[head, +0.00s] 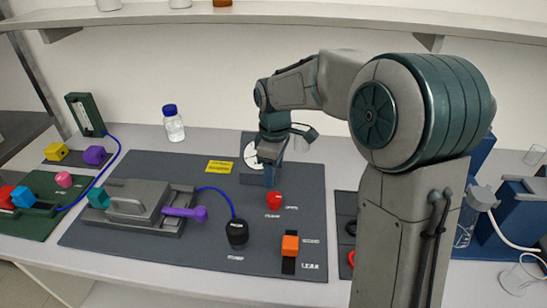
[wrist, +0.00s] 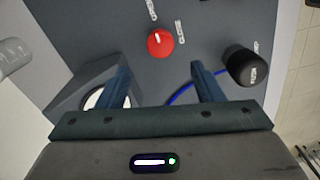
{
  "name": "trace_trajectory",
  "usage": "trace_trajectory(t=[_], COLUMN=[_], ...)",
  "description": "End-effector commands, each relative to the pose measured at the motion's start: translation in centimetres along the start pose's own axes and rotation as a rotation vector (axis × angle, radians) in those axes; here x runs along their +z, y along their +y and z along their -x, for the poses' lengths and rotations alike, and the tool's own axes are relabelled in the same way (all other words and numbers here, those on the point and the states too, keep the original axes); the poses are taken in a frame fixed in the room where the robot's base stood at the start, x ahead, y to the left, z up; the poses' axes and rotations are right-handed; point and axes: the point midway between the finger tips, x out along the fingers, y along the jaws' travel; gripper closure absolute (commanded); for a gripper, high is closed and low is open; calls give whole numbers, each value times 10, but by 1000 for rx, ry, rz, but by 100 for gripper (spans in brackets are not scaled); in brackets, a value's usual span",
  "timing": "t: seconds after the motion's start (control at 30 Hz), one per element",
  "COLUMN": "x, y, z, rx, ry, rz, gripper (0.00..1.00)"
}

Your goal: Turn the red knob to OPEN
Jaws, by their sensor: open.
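The red knob (head: 274,200) stands on the dark grey mat, with small white labels to its right and in front, too small to read surely. In the wrist view the red knob (wrist: 160,43) is ahead of the fingertips, with a short white mark on its top running roughly up the picture. One label (wrist: 152,10) lies above it and another (wrist: 180,32) to its right. My gripper (head: 268,174) is above the mat, behind the knob. In the wrist view my gripper (wrist: 162,80) has its two blue fingers wide apart, empty, and not touching the knob.
A dial gauge (head: 252,155) stands close behind my gripper. The black pump bulb (head: 237,233) with its blue tube is in front-left of the knob. An orange block (head: 290,245) is in front. The grey membrane rig (head: 135,208) with a purple handle (head: 186,213) is left.

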Motion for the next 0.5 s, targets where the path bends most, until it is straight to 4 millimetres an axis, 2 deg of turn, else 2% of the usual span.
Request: trace_trajectory(t=[0.1, 0.2, 0.5], x=[0, 0, 0], y=[0, 0, 0], z=[22, 34, 44], rx=[3, 2, 0], ry=[2, 1, 0], rz=[1, 1, 1], gripper=[39, 39, 39])
